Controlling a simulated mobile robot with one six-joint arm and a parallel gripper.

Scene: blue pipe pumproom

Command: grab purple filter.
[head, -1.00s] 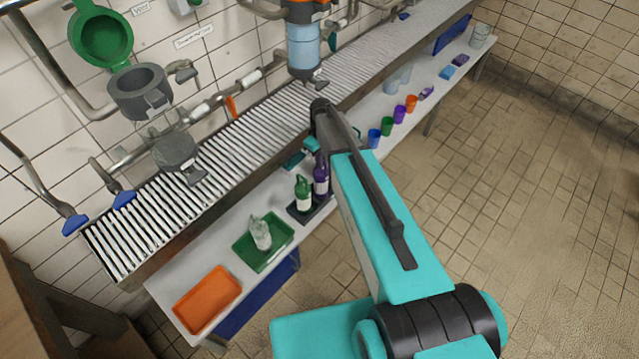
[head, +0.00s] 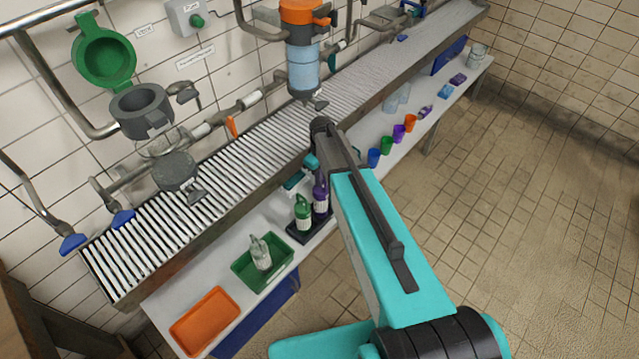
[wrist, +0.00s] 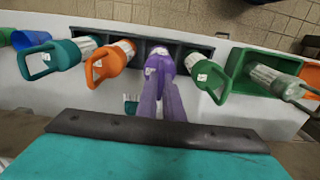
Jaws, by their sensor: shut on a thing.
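The purple filter (wrist: 160,66) has a white label and a loop handle. It sits in a row in a black rack (wrist: 205,48) in the wrist view, and it also shows in the head view (head: 320,197) beside a green filter (head: 303,212). My gripper (wrist: 162,112) is shut on the purple filter's handle, which reaches toward the dark bar at the bottom of the wrist view. The fingertips are hard to make out there. The filter appears still in the rack. My arm partly hides the rack in the head view.
Orange (wrist: 110,58) and teal (wrist: 70,53) filters stand to the left of the purple one, a green filter (wrist: 205,75) close on its right. A green tray (head: 240,266) holds a clear filter. A roller conveyor (head: 240,150) runs above the shelf. The tiled floor is open.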

